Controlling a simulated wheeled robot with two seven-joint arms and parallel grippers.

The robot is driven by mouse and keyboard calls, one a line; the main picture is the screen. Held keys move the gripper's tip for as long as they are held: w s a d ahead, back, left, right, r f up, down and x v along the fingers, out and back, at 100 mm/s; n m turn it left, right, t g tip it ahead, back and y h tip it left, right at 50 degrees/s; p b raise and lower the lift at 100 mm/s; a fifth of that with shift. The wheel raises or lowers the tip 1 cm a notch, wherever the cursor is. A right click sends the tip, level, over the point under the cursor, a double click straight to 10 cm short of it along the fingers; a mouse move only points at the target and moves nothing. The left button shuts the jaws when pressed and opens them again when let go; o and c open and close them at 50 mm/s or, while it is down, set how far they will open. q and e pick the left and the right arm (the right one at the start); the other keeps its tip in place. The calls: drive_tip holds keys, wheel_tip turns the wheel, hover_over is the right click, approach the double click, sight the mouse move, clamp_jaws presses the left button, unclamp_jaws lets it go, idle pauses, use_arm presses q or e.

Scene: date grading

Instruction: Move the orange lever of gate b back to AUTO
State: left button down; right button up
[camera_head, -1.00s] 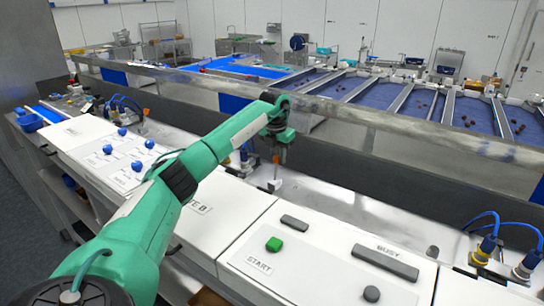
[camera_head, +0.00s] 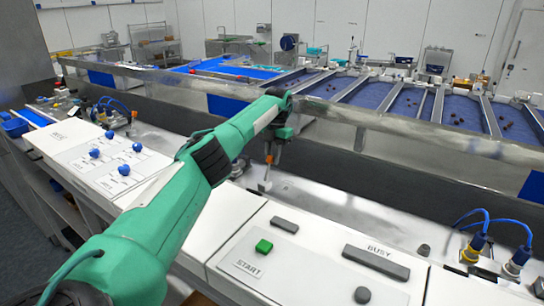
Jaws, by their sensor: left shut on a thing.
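My left arm reaches in from the lower left across the white console. My left gripper (camera_head: 270,153) points down behind the console and is shut on the small orange lever (camera_head: 269,159) of gate b. The lever stands above a pale fitting (camera_head: 265,184) on the metal surface. Fingers and lever are small here, so the lever's exact angle and any AUTO mark cannot be read. My arm covers the gate b label. My right gripper is not in view.
The console holds several blue knobs (camera_head: 95,153), a green START button (camera_head: 264,246) and a dark BUSY bar (camera_head: 376,262). Another orange lever (camera_head: 134,115) stands further left. A metal rail (camera_head: 370,117) runs behind the gripper. Blue-cabled connectors (camera_head: 473,247) stand at right.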

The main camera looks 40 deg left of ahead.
use_arm(q)
drive_tip(key=shift+w+f+g, duration=0.15)
drive_tip(key=shift+w+g, duration=0.05)
drive_tip(key=shift+g, duration=0.1)
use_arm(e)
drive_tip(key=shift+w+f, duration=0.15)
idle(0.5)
use_arm(q)
drive_tip(key=c, duration=1.5)
unclamp_jaws()
drive_tip(key=shift+o, duration=1.1)
drive_tip(key=shift+w+f, duration=0.1)
drive_tip(key=shift+w, duration=0.05)
